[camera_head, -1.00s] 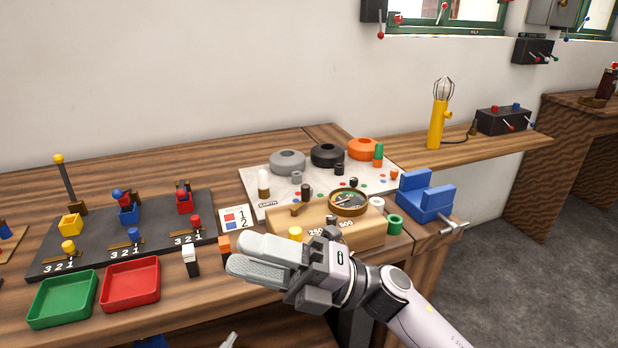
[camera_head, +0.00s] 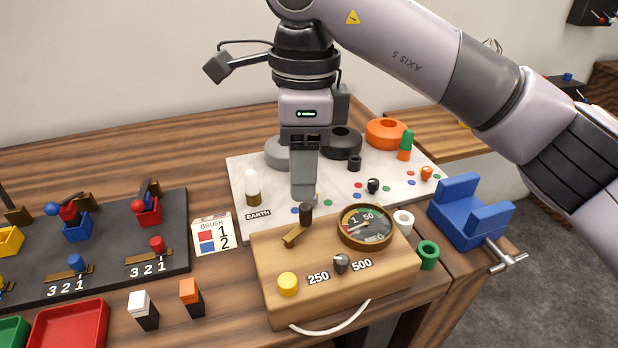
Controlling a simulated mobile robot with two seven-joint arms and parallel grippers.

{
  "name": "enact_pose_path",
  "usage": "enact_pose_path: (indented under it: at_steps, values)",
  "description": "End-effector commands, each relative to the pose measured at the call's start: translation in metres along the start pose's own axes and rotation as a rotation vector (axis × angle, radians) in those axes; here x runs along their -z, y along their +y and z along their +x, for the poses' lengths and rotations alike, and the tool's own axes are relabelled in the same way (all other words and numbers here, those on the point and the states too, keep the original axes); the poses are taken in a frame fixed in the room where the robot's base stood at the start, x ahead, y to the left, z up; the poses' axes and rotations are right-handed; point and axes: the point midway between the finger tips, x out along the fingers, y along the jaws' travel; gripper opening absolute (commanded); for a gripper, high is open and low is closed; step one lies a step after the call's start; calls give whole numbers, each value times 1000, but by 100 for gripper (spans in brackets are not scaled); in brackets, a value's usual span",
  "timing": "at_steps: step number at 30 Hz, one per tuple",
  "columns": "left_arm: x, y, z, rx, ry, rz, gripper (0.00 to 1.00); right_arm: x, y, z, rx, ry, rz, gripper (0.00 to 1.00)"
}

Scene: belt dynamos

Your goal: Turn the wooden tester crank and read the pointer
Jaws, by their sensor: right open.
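The wooden tester (camera_head: 345,301) is a light wood box near the front edge of the workbench. Its crank (camera_head: 296,236) is a short brass arm with a dark upright knob (camera_head: 306,211) at the box's back left. The round brass-rimmed dial (camera_head: 366,227) is at the back right; its pointer is too small to read surely. My right gripper (camera_head: 304,192) points down, just above and behind the crank knob. Its fingers line up one behind the other in this view, and nothing shows between them. I cannot tell whether they touch the knob. My left gripper is not in view.
A yellow button (camera_head: 288,284) and a selector knob (camera_head: 341,263) stand on the tester. A white panel (camera_head: 240,176) with coloured dots and rings lies behind. A blue vise (camera_head: 470,218) is at right. A brush card (camera_head: 213,234) and the red tray (camera_head: 68,331) are at left.

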Motion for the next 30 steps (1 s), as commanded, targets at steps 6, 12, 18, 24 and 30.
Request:
enact_pose_path:
  at_steps: [6,12,18,24,30]
  values:
    - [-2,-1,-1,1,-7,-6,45,5,-2,10,20,39,3,45]
    - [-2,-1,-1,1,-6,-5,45,6,-2,41,19,36,3,45]
    - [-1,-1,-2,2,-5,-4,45,6,-3,62,20,34,3,45]
    - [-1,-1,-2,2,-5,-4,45,6,-3,67,22,34,2,45]
    - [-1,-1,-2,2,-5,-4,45,6,-3,66,22,33,2,23]
